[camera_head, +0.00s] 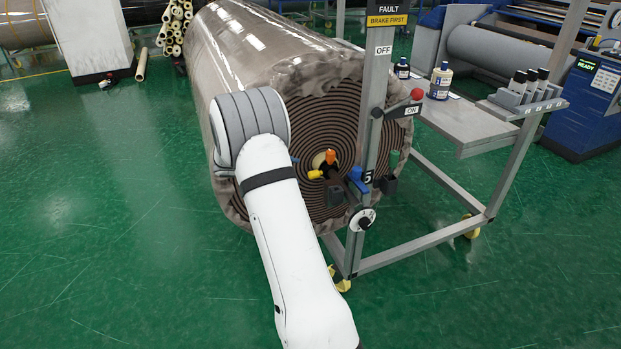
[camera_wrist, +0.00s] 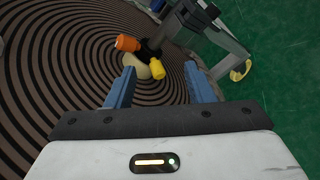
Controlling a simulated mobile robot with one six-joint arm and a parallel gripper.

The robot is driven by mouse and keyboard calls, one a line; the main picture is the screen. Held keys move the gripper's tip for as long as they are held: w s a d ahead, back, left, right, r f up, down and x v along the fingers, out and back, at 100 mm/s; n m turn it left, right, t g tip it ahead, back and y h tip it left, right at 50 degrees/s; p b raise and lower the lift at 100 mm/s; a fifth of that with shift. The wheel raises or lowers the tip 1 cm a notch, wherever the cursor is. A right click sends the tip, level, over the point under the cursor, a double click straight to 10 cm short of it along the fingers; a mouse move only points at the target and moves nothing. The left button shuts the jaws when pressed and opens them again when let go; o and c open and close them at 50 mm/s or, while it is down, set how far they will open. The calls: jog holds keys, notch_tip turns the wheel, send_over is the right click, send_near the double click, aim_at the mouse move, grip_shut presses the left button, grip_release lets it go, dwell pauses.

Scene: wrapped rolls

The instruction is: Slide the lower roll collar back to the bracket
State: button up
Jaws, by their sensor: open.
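The large wrapped roll (camera_head: 300,112) shows its spiral end face, with a pale core (camera_wrist: 137,69) at the centre. By the core are an orange knob (camera_head: 331,156) and a yellow knob (camera_head: 315,174), on a dark shaft or collar (camera_wrist: 150,52); which part is the collar is hard to tell. The shaft runs toward the grey upright post (camera_head: 372,130), where a blue lever (camera_head: 358,181) and a "5" label sit; this looks like the bracket. My gripper (camera_wrist: 161,88) is open and empty, its blue fingers either side of the yellow knob's line, apart from it.
A red-knobbed ON/OFF lever (camera_head: 416,96) juts from the post. A dial (camera_head: 362,219) sits lower. The green floor (camera_head: 110,230) is clear at left.

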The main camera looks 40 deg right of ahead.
aim_at(309, 176)
jog(key=w+d+f+n+h, duration=0.1)
jog(key=w+d+f, duration=0.1)
jog(key=d+f, duration=0.1)
jog(key=w+d+f, duration=0.2)
jog(key=d+f, duration=0.2)
jog(key=d, duration=0.1)
jog(key=w+d+f+n+t+h, duration=0.1)
jog(key=w+d+f, duration=0.1)
jog(key=d+f, duration=0.2)
jog(key=shift+w+d+n+h+b, duration=0.15)
jog(key=shift+d+n+h+b, duration=0.15)
jog(key=shift+d, duration=0.15)
grip_shut()
